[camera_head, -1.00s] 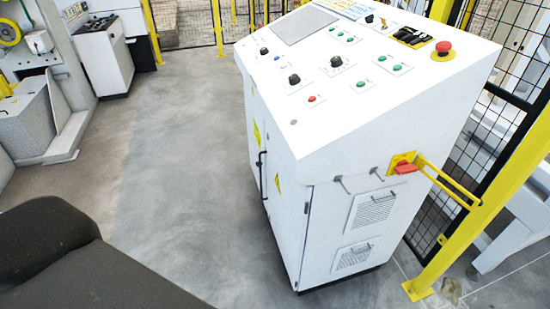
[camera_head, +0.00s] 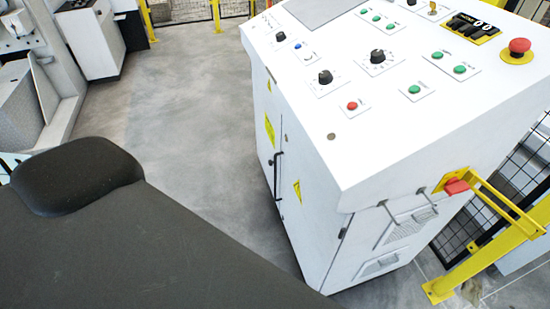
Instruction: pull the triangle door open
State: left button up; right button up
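A white control cabinet (camera_head: 360,150) stands upright at the centre right of the head view. Its narrow left side has door panels (camera_head: 265,105) that look shut, with a black vertical handle (camera_head: 278,175) between them. One yellow warning sign (camera_head: 269,130) is on the farther panel. A yellow triangle sign (camera_head: 297,190) is on the nearer panel, just right of the handle. Neither of my grippers is in view.
Clear grey floor (camera_head: 190,110) lies left of the cabinet. A yellow post (camera_head: 480,260) and black mesh fence (camera_head: 505,185) stand close to its right. A red emergency button (camera_head: 519,48) and several knobs sit on its sloped top. White machines (camera_head: 88,40) stand at the far left.

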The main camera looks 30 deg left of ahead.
aim_at(315, 232)
jog(key=i+j, duration=0.15)
jog(key=j, duration=0.25)
jog(key=i+j, duration=0.15)
jog(key=j, duration=0.25)
jog(key=i+j, duration=0.15)
jog(key=j, duration=0.25)
jog(key=i+j, duration=0.15)
jog(key=j, duration=0.25)
jog(key=i+z, duration=0.05)
